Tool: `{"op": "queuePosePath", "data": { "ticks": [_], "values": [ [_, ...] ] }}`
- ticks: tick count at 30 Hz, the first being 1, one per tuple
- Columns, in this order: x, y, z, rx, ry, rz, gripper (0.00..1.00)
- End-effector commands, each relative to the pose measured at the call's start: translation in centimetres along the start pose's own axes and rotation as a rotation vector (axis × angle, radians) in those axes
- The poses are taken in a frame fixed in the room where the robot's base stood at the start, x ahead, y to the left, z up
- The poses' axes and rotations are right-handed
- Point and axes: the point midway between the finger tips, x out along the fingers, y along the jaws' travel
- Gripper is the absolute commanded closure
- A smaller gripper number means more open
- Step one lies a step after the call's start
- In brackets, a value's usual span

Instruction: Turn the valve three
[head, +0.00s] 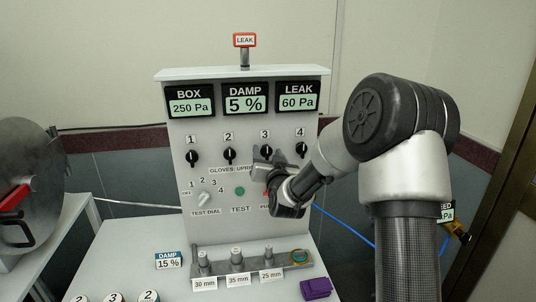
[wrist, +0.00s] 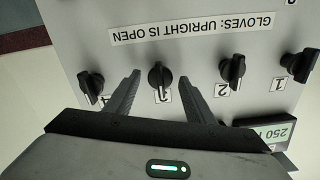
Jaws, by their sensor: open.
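Valve three (head: 266,150) is a black knob below the "3" label on the grey panel, partly hidden by my gripper in the head view. In the wrist view, which shows the panel upside down, valve three (wrist: 158,72) looks upright, its pale mark toward its label. My gripper (head: 265,160) is open at the panel. In the wrist view my gripper (wrist: 159,80) has one finger on each side of valve three, with gaps visible. I cannot tell how deep the fingers reach around it.
Valve two (wrist: 232,70) and valve four (wrist: 91,84) flank the fingers; valve one (head: 192,158) is farther left. The test dial (head: 204,198) and green test button (head: 240,191) sit below. A rack (head: 219,267) and purple block (head: 316,288) are on the bench.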

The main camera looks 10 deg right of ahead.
Motion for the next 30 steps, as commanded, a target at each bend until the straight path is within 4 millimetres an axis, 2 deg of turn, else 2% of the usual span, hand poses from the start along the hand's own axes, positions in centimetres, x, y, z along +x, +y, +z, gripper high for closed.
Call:
{"op": "queuePosePath", "data": {
  "ticks": [2,6,9,20,30],
  "values": [
    [-0.02,0.00,0.00,0.000,0.000,0.000,0.54],
    [-0.03,0.01,0.00,0.000,0.000,0.000,0.78],
    [-0.04,0.01,0.00,0.000,0.000,0.000,0.92],
    [-0.04,0.03,0.33,-0.064,0.002,-0.001,0.92],
    [-0.05,-0.08,0.73,-0.318,0.005,-0.003,0.92]
  ]
}}
